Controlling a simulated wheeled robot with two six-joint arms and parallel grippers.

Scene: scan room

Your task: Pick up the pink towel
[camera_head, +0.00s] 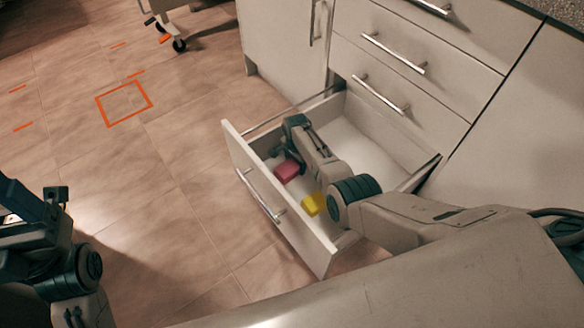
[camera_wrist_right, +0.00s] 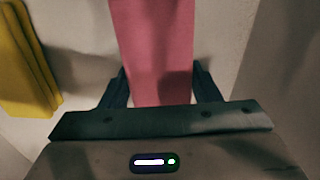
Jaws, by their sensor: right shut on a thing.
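The pink towel (camera_head: 286,171) is inside the open drawer (camera_head: 236,149), near the drawer's front panel. It also fills the middle of the right wrist view (camera_wrist_right: 152,45). My right gripper (camera_head: 289,160) reaches down into the drawer. In the right wrist view its two fingers (camera_wrist_right: 160,88) stand on either side of the towel, and it is shut on it. I cannot tell whether the towel is clear of the drawer floor. My left arm shows at the left edge of the head view, but its fingertips cannot be made out.
A yellow towel (camera_head: 313,204) lies in the same drawer, nearer my arm, and shows at the left of the right wrist view (camera_wrist_right: 24,60). The drawer walls surround my right gripper. Closed drawers stand behind.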

